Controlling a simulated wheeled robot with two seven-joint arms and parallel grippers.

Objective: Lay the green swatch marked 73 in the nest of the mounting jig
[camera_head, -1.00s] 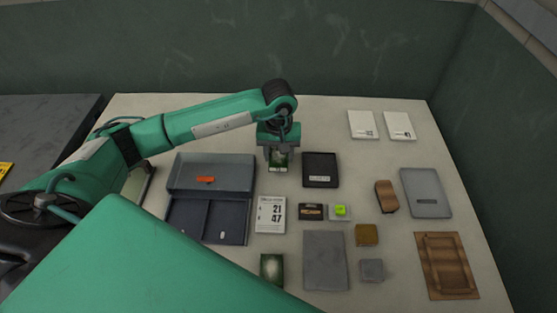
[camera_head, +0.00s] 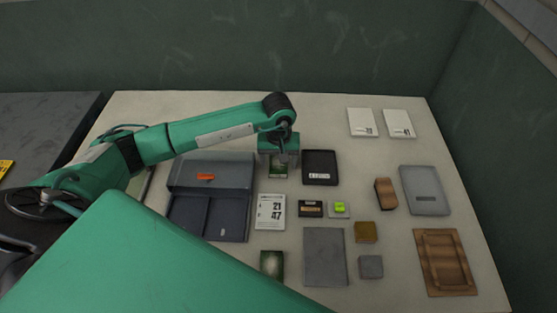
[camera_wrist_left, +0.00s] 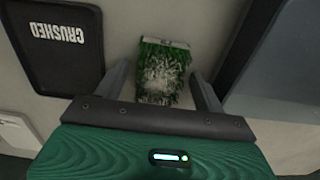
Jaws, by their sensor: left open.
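A green swatch (camera_head: 278,171) lies on the table beside the black tray; its number cannot be read. In the left wrist view this swatch (camera_wrist_left: 163,72) has green pile with a pale worn middle and a light strip at one end. My left gripper (camera_head: 280,158) is open above it, with a finger on either side in the wrist view and gaps between. A second green swatch (camera_head: 272,264), pale in the middle, lies near the front. A brown wooden piece with a recessed rectangle (camera_head: 428,281), seemingly the jig, lies at the right. My right gripper is not visible.
The black tray (camera_head: 320,168), marked CRUSHED in the wrist view, is close beside the gripper. A grey compartment box (camera_head: 247,215) stands left. A 21/47 card (camera_head: 270,211), small blocks, a grey plate (camera_head: 325,257) and a grey tray (camera_head: 425,190) crowd the front and right. The back middle is clear.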

